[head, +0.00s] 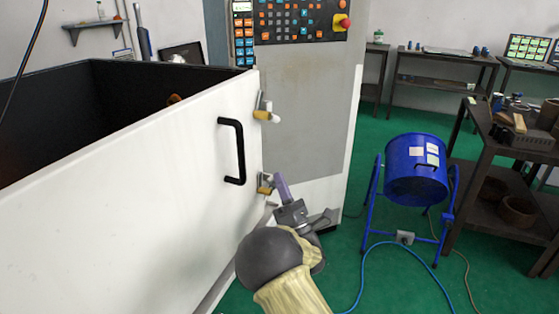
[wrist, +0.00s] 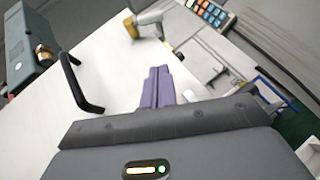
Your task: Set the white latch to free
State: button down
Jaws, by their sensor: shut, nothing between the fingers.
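The white latch (head: 275,117) is at the upper right edge of the white door panel, on a brass-coloured base, its pale lever pointing right and slightly down. It also shows at the top of the wrist view (wrist: 150,18). A second latch with a brass-coloured part (head: 265,189) is lower on the same edge; its lever is not clear. My gripper (head: 281,186) has purple fingers, closed together and empty. Its fingertips are just right of the lower latch in the head view and below the white latch. In the wrist view the fingers (wrist: 158,84) point towards the panel, apart from the white latch.
A black door handle (head: 238,150) is on the panel left of the latches. A control panel (head: 290,20) with a red button is above. A blue drum fan (head: 416,168) and a dark workbench (head: 500,150) stand to the right. Green floor lies between.

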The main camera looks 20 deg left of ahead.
jog(key=w+a+r, duration=0.2)
jog(key=w+r, duration=0.1)
jog(key=r, duration=0.2)
jog(key=w+a+r+p, duration=0.1)
jog(key=w+r, duration=0.2)
jog(key=r, duration=0.2)
jog(key=shift+a+r, duration=0.15)
jog(key=shift+a, duration=0.2)
jog(key=shift+a+n, duration=0.15)
jog(key=shift+n, duration=0.15)
